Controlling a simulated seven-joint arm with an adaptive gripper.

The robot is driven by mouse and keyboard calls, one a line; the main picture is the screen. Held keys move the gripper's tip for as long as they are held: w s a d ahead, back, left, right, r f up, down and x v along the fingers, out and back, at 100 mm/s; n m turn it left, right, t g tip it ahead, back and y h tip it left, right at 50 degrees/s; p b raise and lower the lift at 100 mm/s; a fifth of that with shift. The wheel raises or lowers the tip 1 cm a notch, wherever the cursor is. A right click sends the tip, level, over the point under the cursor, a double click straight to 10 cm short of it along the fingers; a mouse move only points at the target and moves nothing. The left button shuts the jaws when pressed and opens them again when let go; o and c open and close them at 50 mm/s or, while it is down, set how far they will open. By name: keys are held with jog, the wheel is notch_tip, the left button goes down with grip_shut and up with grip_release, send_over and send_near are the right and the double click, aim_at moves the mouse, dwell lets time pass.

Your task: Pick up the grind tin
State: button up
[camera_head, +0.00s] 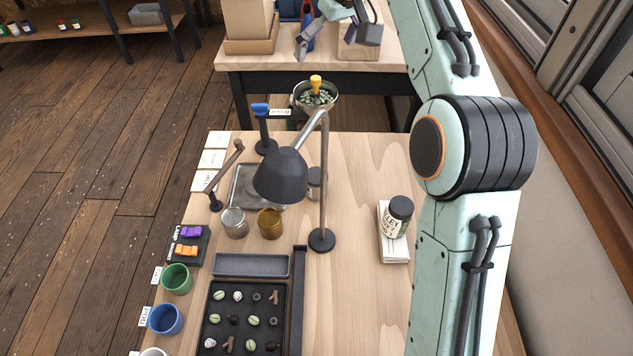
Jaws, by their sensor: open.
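I cannot tell for certain which vessel is the grind tin. A small grey metal-looking tin (316,186) stands on the near table, partly hidden behind the lamp head and pole. In front of it stand a clear grey cup-like jar (235,223) and an amber one (269,224). A black-lidded jar with a partly readable label (398,216) stands on white paper or cards at right. My gripper (338,39) is at the top edge, over the back table, open with its dark fingers apart. It is well away from these vessels, and nothing shows between its fingers.
A dark desk lamp (281,176) on a pole overhangs the vessels. A grey tray (257,187), a bean sample tray (245,318) and green (177,279) and blue cups (166,320) crowd the left.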

send_over(319, 178)
jog(key=s+d, duration=0.1)
jog(key=s, duration=0.1)
notch_tip(319, 178, down, 28)
jog(key=x, duration=0.8)
jog(key=shift+s+d+f, duration=0.1)
jog(key=shift+d+f, duration=0.15)
jog(key=shift+f, duration=0.05)
jog(key=shift+w+a+f, duration=0.15)
jog(key=shift+w+f, duration=0.1)
jog(key=shift+f, duration=0.35)
jog(key=shift+c, duration=0.3)
jog(key=c, duration=1.2)
